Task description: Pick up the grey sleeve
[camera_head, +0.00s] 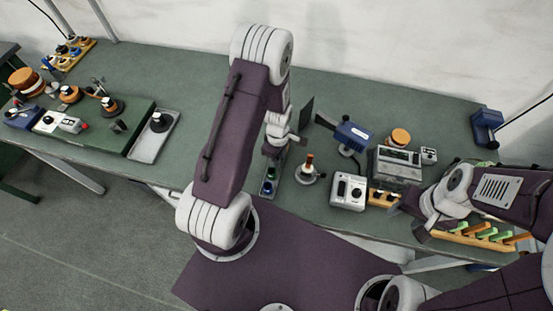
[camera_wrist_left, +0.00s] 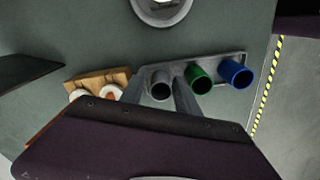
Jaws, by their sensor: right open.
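The grey sleeve (camera_wrist_left: 161,90) stands upright, its round open top facing the camera, in a grey holder (camera_wrist_left: 222,60) beside a green sleeve (camera_wrist_left: 199,76) and a blue sleeve (camera_wrist_left: 235,73). My left gripper (camera_wrist_left: 160,82) is open, with one finger on each side of the grey sleeve in the left wrist view. I cannot tell how low the fingertips are. In the head view the green sleeve (camera_head: 270,173) and blue sleeve (camera_head: 266,188) show below my left wrist, while the grey sleeve is hidden. My right gripper (camera_head: 412,208) is open over the right part of the bench.
A round-based stand (camera_head: 308,172) is just right of the holder. A grey meter box (camera_head: 348,192) and an instrument (camera_head: 396,163) stand further right. A wooden block with white-topped parts (camera_wrist_left: 97,84) adjoins the holder's left end. The green bench (camera_head: 345,230) has a front edge close by.

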